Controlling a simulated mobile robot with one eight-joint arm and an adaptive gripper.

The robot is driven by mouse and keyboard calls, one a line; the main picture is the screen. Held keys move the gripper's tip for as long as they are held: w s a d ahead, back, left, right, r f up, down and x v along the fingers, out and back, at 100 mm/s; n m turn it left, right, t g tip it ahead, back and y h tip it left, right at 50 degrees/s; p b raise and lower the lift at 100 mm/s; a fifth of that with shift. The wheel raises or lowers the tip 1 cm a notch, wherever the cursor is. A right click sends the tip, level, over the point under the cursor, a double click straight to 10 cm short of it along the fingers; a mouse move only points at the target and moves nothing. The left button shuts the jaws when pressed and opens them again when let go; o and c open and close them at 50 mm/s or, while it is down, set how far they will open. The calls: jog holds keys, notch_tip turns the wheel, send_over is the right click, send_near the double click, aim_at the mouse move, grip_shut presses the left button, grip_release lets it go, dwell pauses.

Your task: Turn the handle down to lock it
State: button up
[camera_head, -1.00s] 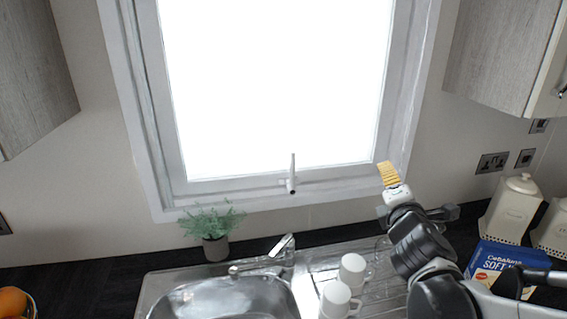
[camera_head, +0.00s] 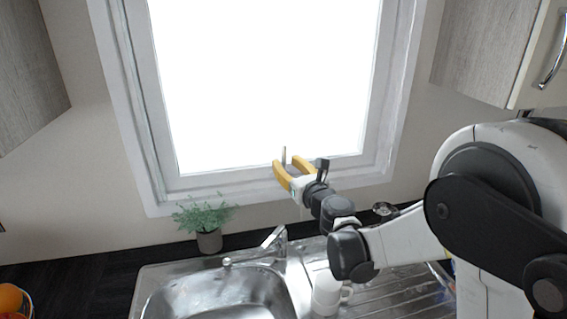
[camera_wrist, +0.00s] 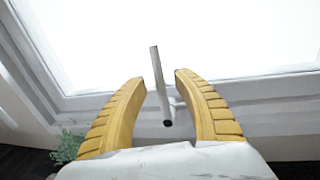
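The window handle (camera_wrist: 158,80) is a slim pale lever on the window's lower frame, pointing upward in the wrist view. In the head view its upper end (camera_head: 284,153) shows just above my gripper (camera_head: 291,169), and its lower part is hidden. My gripper has yellow ribbed fingers and is open. In the wrist view the fingers of my gripper (camera_wrist: 156,80) stand on either side of the handle, with a gap visible on both sides. The window frame (camera_head: 225,181) surrounds a bright white pane.
Below the window are a potted plant (camera_head: 208,240), a tap (camera_head: 262,246), a steel sink (camera_head: 222,305) and a white mug (camera_head: 327,292) on the drainer. Cupboards hang at upper left (camera_head: 30,70) and upper right (camera_head: 480,50). The wall around the window is clear.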

jog(key=shift+x, duration=1.15)
grip_shut()
